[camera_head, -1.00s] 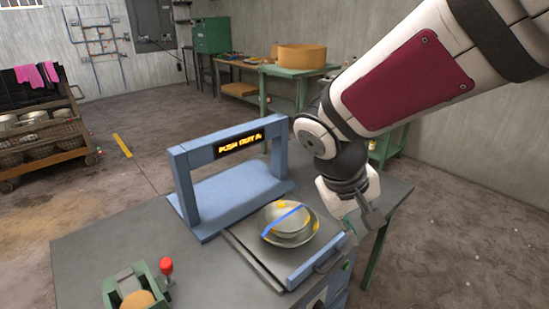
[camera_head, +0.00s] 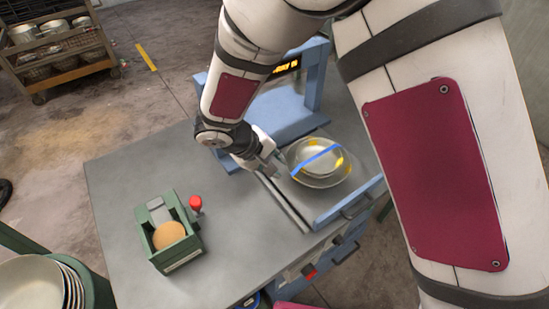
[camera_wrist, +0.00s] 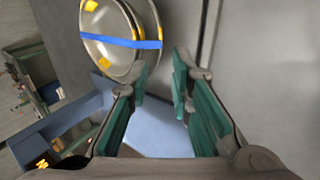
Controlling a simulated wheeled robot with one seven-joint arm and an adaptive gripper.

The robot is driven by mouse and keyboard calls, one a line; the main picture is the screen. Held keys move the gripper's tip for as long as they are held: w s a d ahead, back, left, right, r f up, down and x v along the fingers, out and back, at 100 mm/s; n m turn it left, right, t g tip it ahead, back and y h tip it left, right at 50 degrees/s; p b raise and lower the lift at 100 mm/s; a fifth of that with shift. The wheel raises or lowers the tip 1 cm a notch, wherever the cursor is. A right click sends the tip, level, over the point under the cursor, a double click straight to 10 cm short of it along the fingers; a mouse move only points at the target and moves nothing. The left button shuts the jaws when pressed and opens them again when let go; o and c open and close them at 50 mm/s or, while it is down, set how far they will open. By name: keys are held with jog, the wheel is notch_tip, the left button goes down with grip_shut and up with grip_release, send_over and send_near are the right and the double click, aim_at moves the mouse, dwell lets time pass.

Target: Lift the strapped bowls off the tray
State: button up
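The strapped bowls (camera_head: 318,160) are a stack of metal bowls with a blue strap across them and yellow patches. They sit on the grey tray (camera_head: 287,203) on the table, in front of the blue frame. They also show in the wrist view (camera_wrist: 122,42), at the upper left, beyond the left finger. My gripper (camera_head: 275,164) is at the left side of the bowls, close to their rim. In the wrist view my gripper (camera_wrist: 160,92) has its green-padded fingers apart with nothing between them. Whether a fingertip touches the rim I cannot tell.
The blue frame (camera_head: 312,85) with a lit sign stands behind the bowls, partly hidden by my arm. A blue handle bar (camera_head: 350,202) edges the tray's front. A green device (camera_head: 168,235) with a red knob (camera_head: 196,203) stands on the table's left. Stacked bowls (camera_head: 35,282) stand at lower left.

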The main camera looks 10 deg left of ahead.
jog(key=b+x, duration=0.3)
jog(key=x, duration=0.3)
jog(key=shift+w+f, duration=0.1)
jog(key=shift+b+x, duration=0.6)
jog(key=shift+x, duration=0.15)
jog(key=shift+b+x, duration=1.5)
dwell(1.0)
jog(key=shift+d, duration=0.1)
grip_shut()
jog(key=shift+r, duration=0.35)
dwell(0.4)
jog(key=shift+r+p, duration=0.3)
jog(key=shift+r, duration=0.05)
jog(key=shift+r+p, duration=0.4)
jog(key=shift+r, duration=0.6)
